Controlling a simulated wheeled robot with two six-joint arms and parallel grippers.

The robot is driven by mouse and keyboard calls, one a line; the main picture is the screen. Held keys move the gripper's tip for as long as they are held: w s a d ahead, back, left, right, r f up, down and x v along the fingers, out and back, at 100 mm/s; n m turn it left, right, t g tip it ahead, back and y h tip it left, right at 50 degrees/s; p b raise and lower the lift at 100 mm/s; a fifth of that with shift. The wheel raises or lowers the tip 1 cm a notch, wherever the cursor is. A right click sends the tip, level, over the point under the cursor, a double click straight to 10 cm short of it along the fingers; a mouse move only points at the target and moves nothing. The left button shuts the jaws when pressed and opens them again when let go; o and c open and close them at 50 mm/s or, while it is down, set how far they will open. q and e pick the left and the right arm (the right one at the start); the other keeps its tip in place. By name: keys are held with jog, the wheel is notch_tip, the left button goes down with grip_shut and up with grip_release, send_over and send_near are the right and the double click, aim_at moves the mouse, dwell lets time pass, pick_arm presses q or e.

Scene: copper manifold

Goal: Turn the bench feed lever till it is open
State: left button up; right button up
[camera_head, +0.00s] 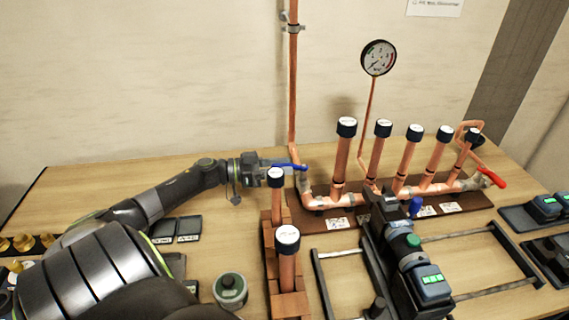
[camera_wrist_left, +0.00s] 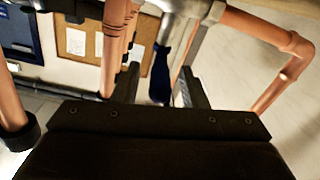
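A blue lever (camera_head: 290,166) sits on a valve at the foot of the tall vertical copper pipe (camera_head: 293,90), at the left end of the manifold. It points left, across the pipe. My left gripper (camera_head: 273,166) reaches it from the left. In the left wrist view the blue lever handle (camera_wrist_left: 161,75) lies between the two fingers (camera_wrist_left: 158,88), with gaps visible on both sides. The left gripper is open around the handle. My right gripper is not in view.
The copper manifold (camera_head: 375,196) carries several capped uprights. A red lever (camera_head: 492,178) is at its right end, and a gauge (camera_head: 378,58) stands above. Two capped tubes, the nearer one (camera_head: 287,260), stand close in front of the left gripper.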

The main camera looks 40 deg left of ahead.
pick_arm(q)
jog(key=shift+w+d, duration=0.35)
jog(key=shift+w, duration=0.15)
grip_shut()
